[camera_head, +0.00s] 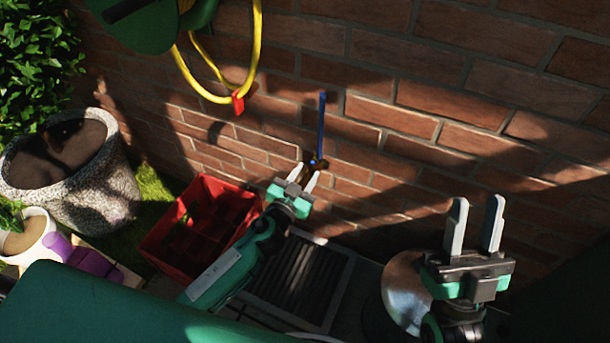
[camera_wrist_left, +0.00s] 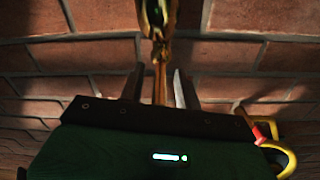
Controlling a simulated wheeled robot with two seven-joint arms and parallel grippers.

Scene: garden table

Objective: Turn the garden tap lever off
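The garden tap's blue lever (camera_head: 321,128) stands out upward from the tap's small brass body (camera_head: 316,164) on the brick wall in the head view. In the left wrist view the brass tap (camera_wrist_left: 158,28) is at top centre; the blue lever does not show there. My left gripper (camera_head: 303,176) is open just below the tap, its fingers apart. In the wrist view a thin brass part (camera_wrist_left: 160,82) appears between the two fingers, with gaps on both sides; its depth is unclear. My right gripper (camera_head: 477,205) is open and empty, at the lower right.
A yellow hose (camera_head: 257,50) with a red clip (camera_head: 238,101) hangs from a green reel (camera_head: 140,25). A red crate (camera_head: 165,225), stone planter (camera_head: 85,195) and dark grate (camera_head: 300,275) are below. The wall right of the tap is clear.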

